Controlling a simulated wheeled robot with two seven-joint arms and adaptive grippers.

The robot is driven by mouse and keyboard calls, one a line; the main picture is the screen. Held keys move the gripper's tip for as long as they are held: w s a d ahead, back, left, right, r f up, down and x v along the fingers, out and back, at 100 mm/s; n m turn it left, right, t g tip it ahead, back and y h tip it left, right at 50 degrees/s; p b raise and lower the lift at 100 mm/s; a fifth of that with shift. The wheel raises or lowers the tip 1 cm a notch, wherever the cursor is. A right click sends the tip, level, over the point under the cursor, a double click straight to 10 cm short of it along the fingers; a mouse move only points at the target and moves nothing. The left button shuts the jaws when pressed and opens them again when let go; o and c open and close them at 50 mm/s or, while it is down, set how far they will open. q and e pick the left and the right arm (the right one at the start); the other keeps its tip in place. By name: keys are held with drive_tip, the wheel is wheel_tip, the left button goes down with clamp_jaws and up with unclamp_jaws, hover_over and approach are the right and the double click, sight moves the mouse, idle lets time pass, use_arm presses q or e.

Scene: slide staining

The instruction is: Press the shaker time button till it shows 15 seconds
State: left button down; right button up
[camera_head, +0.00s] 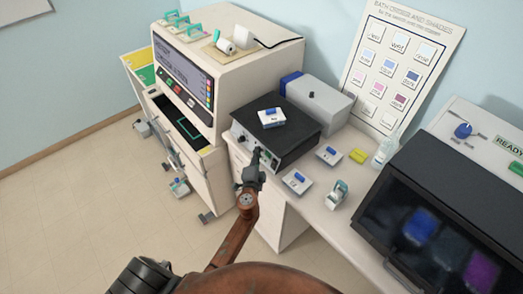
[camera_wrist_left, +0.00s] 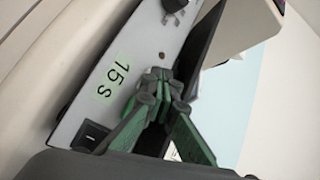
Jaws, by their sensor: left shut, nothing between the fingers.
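The shaker (camera_head: 285,145) is a dark box with a light front panel on the bench, in the middle of the head view. In the left wrist view its panel (camera_wrist_left: 75,120) is close and tilted. My left gripper (camera_head: 252,176) is at the front of the shaker, shut and empty. In the left wrist view its fingertips (camera_wrist_left: 158,88) are together beside the display, over the panel. They hide part of the panel, and I cannot tell whether they touch it. I cannot make out the time button. My right gripper is not in view.
A slide holder with a blue piece (camera_head: 270,117) sits on the shaker. Similar holders (camera_head: 297,181), a yellow block (camera_head: 358,156) and a bottle (camera_head: 385,150) stand on the bench to the right. A large white machine (camera_head: 230,80) stands left. A dark-windowed cabinet (camera_head: 430,220) stands right.

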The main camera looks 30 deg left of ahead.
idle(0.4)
use_arm(q)
drive_tip(key=shift+s+a+r, duration=0.2)
drive_tip(key=shift+s+r, duration=0.1)
drive_tip(key=shift+s, duration=0.3)
drive_tip(key=shift+s+p, duration=0.1)
drive_tip(key=shift+p, duration=0.2)
drive_tip(key=s, duration=0.1)
drive_tip(key=s+a+r+p, duration=0.1)
drive_tip(key=s+r, duration=0.1)
drive_tip(key=s, duration=0.1)
drive_tip(key=shift+s+a+p, duration=0.1)
drive_tip(key=shift+a+p, duration=0.25)
drive_tip(key=shift+a, duration=0.05)
drive_tip(key=shift+f, duration=0.1)
